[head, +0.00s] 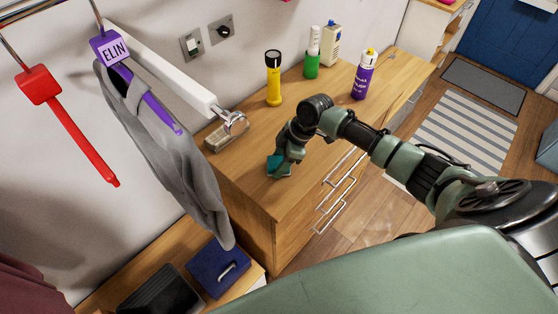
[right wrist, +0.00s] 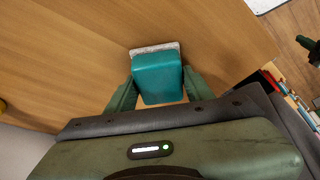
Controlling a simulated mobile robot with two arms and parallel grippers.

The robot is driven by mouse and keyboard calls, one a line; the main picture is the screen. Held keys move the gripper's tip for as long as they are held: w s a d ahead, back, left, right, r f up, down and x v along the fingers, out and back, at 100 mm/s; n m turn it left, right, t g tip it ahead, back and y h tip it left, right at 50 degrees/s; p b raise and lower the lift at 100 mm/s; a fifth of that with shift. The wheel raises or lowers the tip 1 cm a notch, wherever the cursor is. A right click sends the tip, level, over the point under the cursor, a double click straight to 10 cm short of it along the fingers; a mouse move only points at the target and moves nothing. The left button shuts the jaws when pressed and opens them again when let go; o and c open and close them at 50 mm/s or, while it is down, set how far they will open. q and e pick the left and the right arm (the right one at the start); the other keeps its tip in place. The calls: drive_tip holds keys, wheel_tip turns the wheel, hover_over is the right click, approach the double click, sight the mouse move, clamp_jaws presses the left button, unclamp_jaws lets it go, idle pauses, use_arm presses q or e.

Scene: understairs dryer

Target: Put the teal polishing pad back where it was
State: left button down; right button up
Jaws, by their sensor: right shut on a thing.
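The teal polishing pad (head: 280,165) is at the near left part of the wooden dresser top (head: 255,185). My right gripper (head: 284,166) is shut on it, pointing down at the wood. In the right wrist view the pad (right wrist: 157,77) sits between the two fingers (right wrist: 158,92), with a pale grey fuzzy layer along its far edge. I cannot tell whether the pad touches the wood. My left gripper is not in view.
A yellow torch (head: 274,80), a green-and-white bottle (head: 312,58), a cream box (head: 331,44) and a purple spray can (head: 365,76) stand toward the back. A small block (head: 223,137) lies near the wall. A grey garment (head: 165,140) hangs left. The wood around the pad is bare.

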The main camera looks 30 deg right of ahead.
drive_tip(key=o, duration=0.8)
drive_tip(key=shift+f, duration=0.15)
drive_tip(key=shift+c, duration=0.2)
drive_tip(key=o, duration=0.4)
drive_tip(key=shift+r, duration=0.2)
drive_tip(key=b+v, duration=0.2)
drive_tip(key=v, duration=1)
